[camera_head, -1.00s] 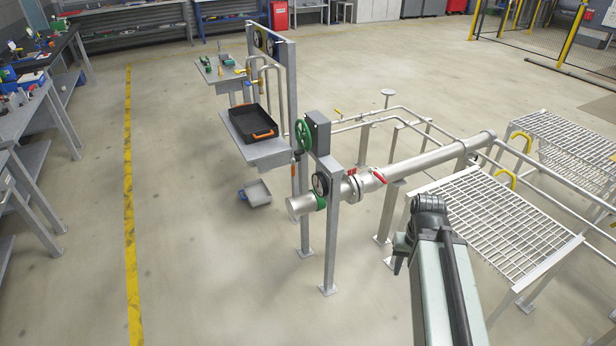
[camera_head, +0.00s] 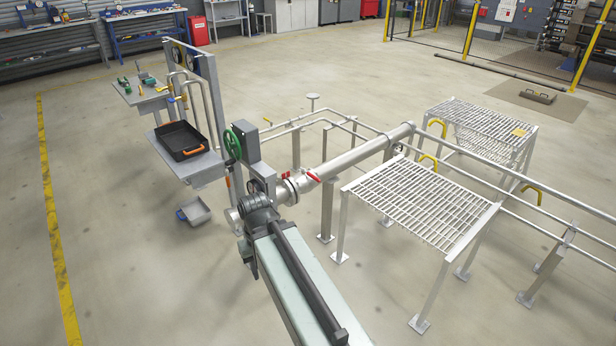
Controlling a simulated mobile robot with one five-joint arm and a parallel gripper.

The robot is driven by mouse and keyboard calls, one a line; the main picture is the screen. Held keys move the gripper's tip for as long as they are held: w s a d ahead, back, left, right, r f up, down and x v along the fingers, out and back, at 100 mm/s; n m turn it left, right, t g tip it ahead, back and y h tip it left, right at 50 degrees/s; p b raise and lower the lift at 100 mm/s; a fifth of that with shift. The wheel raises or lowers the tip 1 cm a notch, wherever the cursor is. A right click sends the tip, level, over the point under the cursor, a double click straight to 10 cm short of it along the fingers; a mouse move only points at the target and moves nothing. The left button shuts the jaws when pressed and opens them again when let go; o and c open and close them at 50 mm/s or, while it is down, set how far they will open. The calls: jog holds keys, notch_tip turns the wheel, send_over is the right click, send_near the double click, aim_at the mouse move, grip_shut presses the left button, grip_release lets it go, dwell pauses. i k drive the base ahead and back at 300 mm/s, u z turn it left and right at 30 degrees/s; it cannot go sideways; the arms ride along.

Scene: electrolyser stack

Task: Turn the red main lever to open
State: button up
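The red lever (camera_head: 313,177) sits on top of the large grey pipe (camera_head: 350,162), just right of a flange. A small red part (camera_head: 286,175) shows left of it, too small to make out. My gripper (camera_head: 249,262) is at the end of my arm, in front of the pipe's left part, left of and nearer than the red lever. It points down and is mostly hidden by my arm, so its opening cannot be told. It appears apart from the lever. My arm hides part of the pipe's left end and its post.
A green handwheel (camera_head: 233,144) and a grey box stand by the pipe's left end. A shelf with a black tray (camera_head: 181,141) is behind left, a grey bin (camera_head: 194,211) below. A grating platform (camera_head: 420,205) stands right. The floor at left is clear.

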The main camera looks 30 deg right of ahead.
aim_at(303, 171)
jog(key=u, duration=0.05)
jog(key=i, duration=0.95)
jog(key=z, duration=0.05)
